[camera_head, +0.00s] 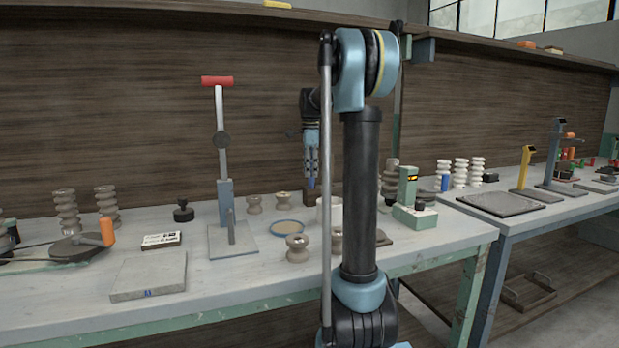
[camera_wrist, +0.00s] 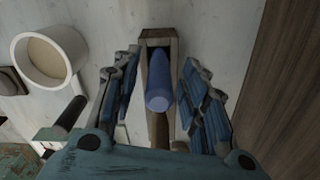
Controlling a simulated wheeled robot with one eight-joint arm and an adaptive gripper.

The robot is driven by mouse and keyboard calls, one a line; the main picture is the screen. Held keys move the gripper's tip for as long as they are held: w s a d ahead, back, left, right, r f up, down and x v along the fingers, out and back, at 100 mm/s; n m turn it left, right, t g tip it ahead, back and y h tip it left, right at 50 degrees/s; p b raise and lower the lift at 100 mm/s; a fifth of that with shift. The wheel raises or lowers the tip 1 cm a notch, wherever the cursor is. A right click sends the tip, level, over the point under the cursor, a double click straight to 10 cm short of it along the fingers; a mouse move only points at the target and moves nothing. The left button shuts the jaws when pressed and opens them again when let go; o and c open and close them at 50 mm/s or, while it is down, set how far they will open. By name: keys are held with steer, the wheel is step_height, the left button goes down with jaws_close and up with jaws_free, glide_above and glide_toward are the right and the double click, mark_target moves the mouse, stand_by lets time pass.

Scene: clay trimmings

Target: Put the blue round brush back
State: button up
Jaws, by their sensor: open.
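The blue round brush (camera_wrist: 158,82) shows in the wrist view as a blue cylinder, seen nearly end-on. It is at a narrow wooden holder (camera_wrist: 173,60), within its walls in this view; how deep it sits I cannot tell. My gripper (camera_wrist: 160,63) is open, with one finger on each side of the brush and a visible gap on both sides. In the head view my gripper (camera_head: 311,168) points down above the wooden holder (camera_head: 309,198), with a small blue end just below the fingers. The brush's lower part is hidden.
A white round pot (camera_wrist: 48,50) stands left of the holder in the wrist view. A green device (camera_head: 407,205) and several insulator-like clay spools (camera_head: 297,248) stand nearby on the bench. A tall press with a red handle (camera_head: 217,81) stands to the left. The wooden wall is close behind.

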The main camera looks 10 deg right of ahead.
step_height(320, 180, up, 10)
steer(key=shift+f, duration=0.15)
stand_by(0.5)
